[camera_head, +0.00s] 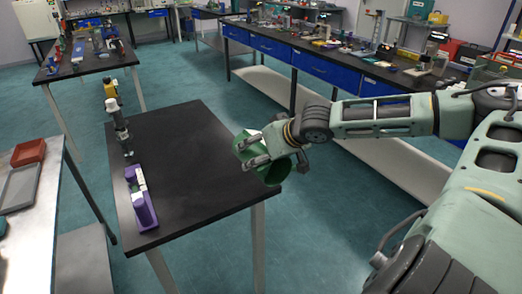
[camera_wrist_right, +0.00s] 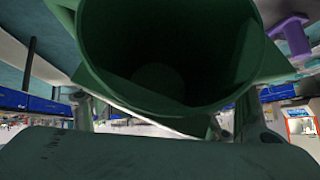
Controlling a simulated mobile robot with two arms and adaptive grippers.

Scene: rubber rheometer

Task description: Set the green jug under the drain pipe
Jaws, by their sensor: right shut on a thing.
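The green jug (camera_head: 273,174) is held in my right gripper (camera_head: 256,152), near the right edge of the black-topped table. The gripper is shut on the jug and its fingers lie along the jug's side. In the right wrist view the jug (camera_wrist_right: 165,55) fills the upper middle, and I look into its dark, round open mouth. The gripper fingers (camera_wrist_right: 165,125) show on both sides of it. I cannot make out a drain pipe for certain. My left gripper is not in view.
The black table (camera_head: 195,165) has a wide bare top. A purple device (camera_head: 142,200) and a dark upright apparatus (camera_head: 121,130) stand along its left edge. A light bench (camera_head: 35,225) with red and grey trays is at the left. A long blue-drawered bench (camera_head: 300,60) stands behind.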

